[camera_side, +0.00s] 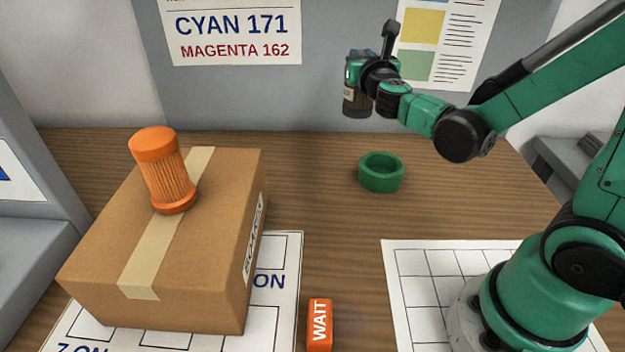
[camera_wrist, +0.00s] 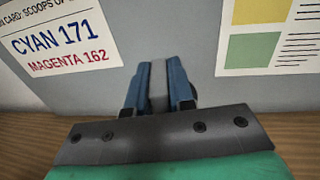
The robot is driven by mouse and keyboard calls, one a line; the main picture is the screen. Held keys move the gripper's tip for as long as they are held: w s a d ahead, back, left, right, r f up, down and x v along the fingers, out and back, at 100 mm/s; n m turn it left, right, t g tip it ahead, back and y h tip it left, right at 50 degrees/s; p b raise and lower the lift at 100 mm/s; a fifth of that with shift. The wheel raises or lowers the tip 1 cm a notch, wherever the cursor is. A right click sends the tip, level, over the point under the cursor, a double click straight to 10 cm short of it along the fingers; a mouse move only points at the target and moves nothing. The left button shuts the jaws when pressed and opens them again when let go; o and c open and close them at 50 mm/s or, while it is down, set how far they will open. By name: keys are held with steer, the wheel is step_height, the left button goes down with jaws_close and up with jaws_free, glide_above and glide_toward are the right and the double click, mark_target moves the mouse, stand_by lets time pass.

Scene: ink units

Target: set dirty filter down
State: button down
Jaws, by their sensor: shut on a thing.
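My gripper (camera_side: 358,88) is raised at the back of the table, left of my arm. In the wrist view its blue fingers (camera_wrist: 160,88) are shut on a grey thing (camera_wrist: 158,90), which is mostly hidden. An orange pleated filter (camera_side: 165,175) stands, tilted in the picture, on top of a taped cardboard box (camera_side: 215,240) at the left.
A green ring-shaped holder (camera_side: 381,172) sits on the wooden table below my gripper. An orange WAIT block (camera_side: 319,325) lies at the front. A white gridded sheet (camera_side: 420,290) is at front right. The wood between box and ring is clear.

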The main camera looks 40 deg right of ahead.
steer(key=s+d+f+m+g+h, duration=0.25)
steer(key=s+d+m+g, duration=0.35)
steer(key=g, duration=0.3)
steer(key=s+d+f+m+g+h, duration=0.1)
steer(key=s+d+m+g+h, duration=0.3)
steer(key=d+m+g, duration=0.45)
steer(key=s+a+f+m+g+y, duration=0.2)
steer(key=s+f+m+g+y, duration=0.2)
steer(key=f+g, duration=0.5)
steer(key=shift+s+a+m+y, duration=0.35)
steer(key=shift+s+a+m, duration=0.1)
steer(key=shift+s, duration=0.5)
steer(key=shift+d+f+g, duration=0.1)
steer(key=shift+f+g, duration=0.15)
steer(key=shift+f, duration=0.4)
steer(key=c, duration=0.7)
jaws_free()
